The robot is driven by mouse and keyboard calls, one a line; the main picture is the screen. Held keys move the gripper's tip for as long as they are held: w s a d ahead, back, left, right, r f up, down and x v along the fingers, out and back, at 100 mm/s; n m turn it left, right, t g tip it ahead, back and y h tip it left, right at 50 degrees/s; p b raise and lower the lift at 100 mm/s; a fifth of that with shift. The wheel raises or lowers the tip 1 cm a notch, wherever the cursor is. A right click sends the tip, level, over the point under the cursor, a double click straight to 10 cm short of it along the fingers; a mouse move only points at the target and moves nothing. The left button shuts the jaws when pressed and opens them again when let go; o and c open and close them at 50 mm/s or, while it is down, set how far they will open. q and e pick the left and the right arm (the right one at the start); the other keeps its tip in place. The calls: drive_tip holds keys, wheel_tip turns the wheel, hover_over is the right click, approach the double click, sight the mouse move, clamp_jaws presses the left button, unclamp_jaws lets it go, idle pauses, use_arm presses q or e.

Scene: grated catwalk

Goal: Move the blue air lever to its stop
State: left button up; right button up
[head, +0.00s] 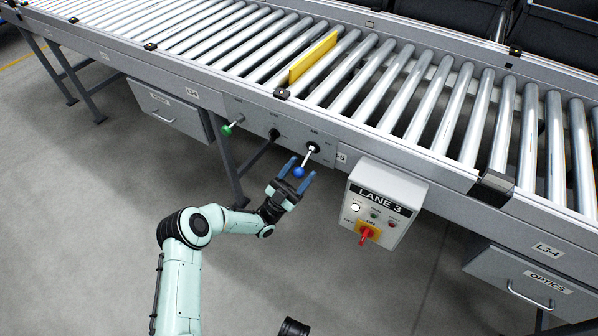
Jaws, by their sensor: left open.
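The blue air lever (300,171) is a thin pale rod with a blue ball at its end. It sticks out from a dark round pivot on the conveyor's grey side panel, and slants down and left. My left gripper (298,173) is open, with its two blue fingers on either side of the blue ball. I cannot tell whether either finger touches the ball.
A green-knobbed lever (227,129) and a black lever (273,134) sit left on the same panel. The LANE 3 control box (382,200) with a red switch juts out to the right. A yellow divider (312,59) stands across the rollers. Bare floor lies below.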

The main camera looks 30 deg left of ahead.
use_arm(q)
drive_tip(key=shift+f, duration=0.1)
drive_tip(key=p+v, duration=0.1)
drive_tip(key=v, duration=1.2)
drive_tip(key=shift+s+p, duration=0.2)
drive_tip(key=shift+p, duration=0.15)
use_arm(e)
drive_tip(key=w, duration=0.1)
drive_tip(key=w+r, duration=0.1)
drive_tip(key=w+t, duration=0.1)
drive_tip(key=shift+w+a+r, duration=0.15)
drive_tip(key=shift+a+r, duration=0.05)
drive_tip(key=shift+r, duration=0.05)
use_arm(q)
drive_tip(key=shift+w, duration=0.1)
